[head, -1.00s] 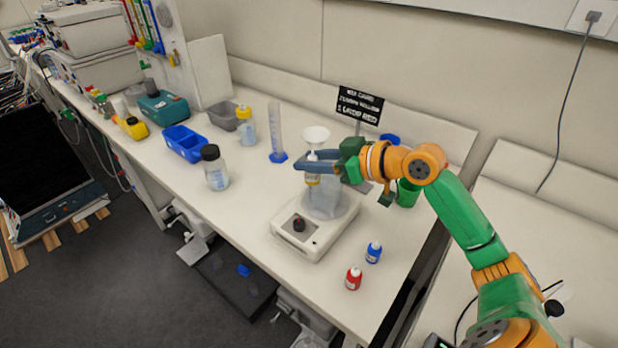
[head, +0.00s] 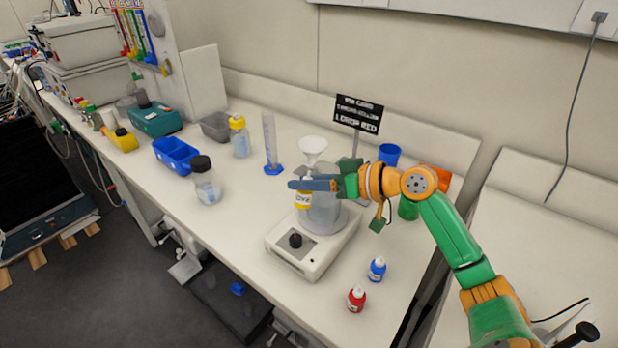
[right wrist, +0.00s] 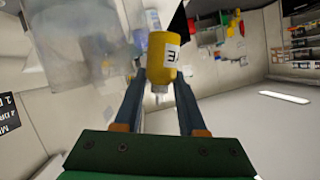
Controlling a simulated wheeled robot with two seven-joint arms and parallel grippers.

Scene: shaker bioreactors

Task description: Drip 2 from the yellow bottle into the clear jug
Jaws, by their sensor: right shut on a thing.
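The yellow bottle (head: 303,200) is in my right gripper (head: 308,184), whose fingers are shut around it. Its white nozzle seems to point up in the head view, but the fingers hide part of the bottle. In the right wrist view the yellow bottle (right wrist: 162,58) sits between the fingertips (right wrist: 158,75), its nozzle towards the gripper's base. The clear jug (head: 324,217) stands on a white stirrer (head: 285,256). The bottle overlaps the jug's left side in the head view; touching or apart cannot be told. My left gripper is out of view.
A white funnel (head: 313,146) is behind the gripper. A black sign (head: 358,113) stands behind the jug. Red (head: 356,299) and blue (head: 377,269) bottles stand at the front right. A black-capped jar (head: 206,184) and measuring cylinder (head: 270,150) are left. Green (head: 408,209) and blue (head: 389,154) cups are right.

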